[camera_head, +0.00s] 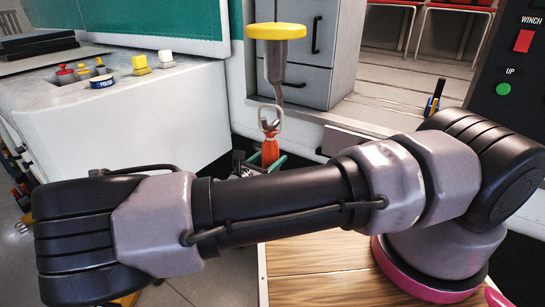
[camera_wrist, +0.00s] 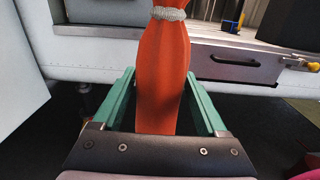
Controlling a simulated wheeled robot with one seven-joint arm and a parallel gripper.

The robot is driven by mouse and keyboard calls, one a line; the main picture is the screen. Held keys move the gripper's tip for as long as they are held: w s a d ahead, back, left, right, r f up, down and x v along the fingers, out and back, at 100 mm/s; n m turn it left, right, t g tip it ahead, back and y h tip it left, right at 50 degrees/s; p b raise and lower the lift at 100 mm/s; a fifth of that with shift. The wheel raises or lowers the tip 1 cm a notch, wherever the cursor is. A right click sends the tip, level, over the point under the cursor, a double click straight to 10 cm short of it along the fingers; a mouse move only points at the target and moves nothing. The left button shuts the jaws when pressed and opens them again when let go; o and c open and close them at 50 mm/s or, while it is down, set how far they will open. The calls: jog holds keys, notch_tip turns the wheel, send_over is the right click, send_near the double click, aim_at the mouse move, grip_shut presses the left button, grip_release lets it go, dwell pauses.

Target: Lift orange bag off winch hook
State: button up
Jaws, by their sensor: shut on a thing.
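The orange bag (camera_head: 270,153) hangs just under the winch hook (camera_head: 280,118), a metal hook on a hanging fitting with a yellow disc top. A pale ring or loop shows around the hook where it meets the bag; I cannot tell how it is seated. In the wrist view the bag (camera_wrist: 163,70) is upright, narrowing to a grey tie at its neck. My gripper (camera_wrist: 160,85) has its green fingers on both sides of the bag and is shut on it. In the head view my gripper (camera_head: 271,164) is mostly hidden behind my arm.
Grey drawers (camera_head: 310,55) are behind the hook. A winch control panel (camera_head: 515,75) with red and green buttons is at right. A wooden surface (camera_head: 320,275) lies below my arm.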

jog(key=v, duration=0.9)
jog(key=shift+s+a, duration=0.25)
jog(key=shift+s, duration=0.05)
dwell(1.1)
dwell(0.4)
